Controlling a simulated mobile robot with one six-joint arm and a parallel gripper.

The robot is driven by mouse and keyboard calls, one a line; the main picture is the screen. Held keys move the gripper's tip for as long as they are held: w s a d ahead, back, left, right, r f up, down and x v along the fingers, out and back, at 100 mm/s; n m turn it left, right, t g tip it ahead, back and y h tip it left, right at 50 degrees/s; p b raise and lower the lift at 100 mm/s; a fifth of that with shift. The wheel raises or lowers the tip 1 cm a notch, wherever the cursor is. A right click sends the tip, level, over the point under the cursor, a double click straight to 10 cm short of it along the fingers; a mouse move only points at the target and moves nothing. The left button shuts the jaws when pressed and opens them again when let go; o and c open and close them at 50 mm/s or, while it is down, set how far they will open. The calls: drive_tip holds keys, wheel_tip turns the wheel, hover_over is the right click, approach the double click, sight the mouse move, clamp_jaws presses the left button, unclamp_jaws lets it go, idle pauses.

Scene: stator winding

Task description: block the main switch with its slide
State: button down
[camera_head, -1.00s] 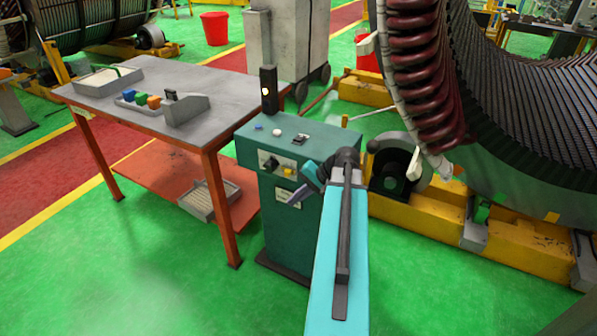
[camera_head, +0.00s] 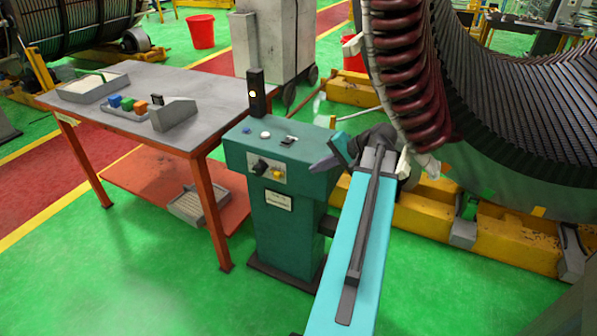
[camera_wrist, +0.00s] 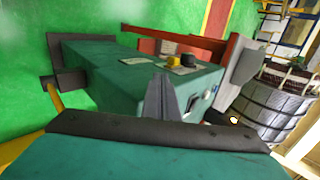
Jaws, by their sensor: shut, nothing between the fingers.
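The black main switch (camera_head: 260,167) sits on a pale plate on the front of the green console (camera_head: 280,225). A yellow part (camera_head: 277,174), which looks like the slide, is just right of it. In the wrist view the console lies sideways, with the black switch (camera_wrist: 188,60) and yellow part (camera_wrist: 172,62) near its far edge. Whether the slide engages the switch is too small to tell. My gripper (camera_head: 322,164) is right of the panel, apart from the switch. In the wrist view its grey fingers (camera_wrist: 158,103) are together and empty.
On the console top are a blue button, a white button (camera_head: 265,135) and a small black switch. A signal post (camera_head: 257,93) stands behind. A table (camera_head: 190,75) with colored blocks is at left. The large stator (camera_head: 500,120) on a yellow base is close at right.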

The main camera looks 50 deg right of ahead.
sight(278, 174)
drive_tip(key=p+x, duration=0.1)
drive_tip(key=x, duration=0.9)
drive_tip(key=shift+w, duration=0.1)
drive_tip(key=shift+w+a+r, duration=0.1)
drive_tip(key=shift+w+a, duration=0.05)
drive_tip(key=shift+w, duration=0.35)
drive_tip(key=shift+w+a, duration=0.15)
drive_tip(key=shift+w, duration=0.4)
drive_tip(key=shift+w+a+p, duration=0.2)
drive_tip(key=shift+w+p, duration=0.15)
drive_tip(key=shift+w, duration=0.45)
drive_tip(key=shift+w+a, duration=0.15)
drive_tip(key=shift+w, duration=0.35)
drive_tip(key=shift+w+a, duration=0.15)
drive_tip(key=shift+w, duration=0.35)
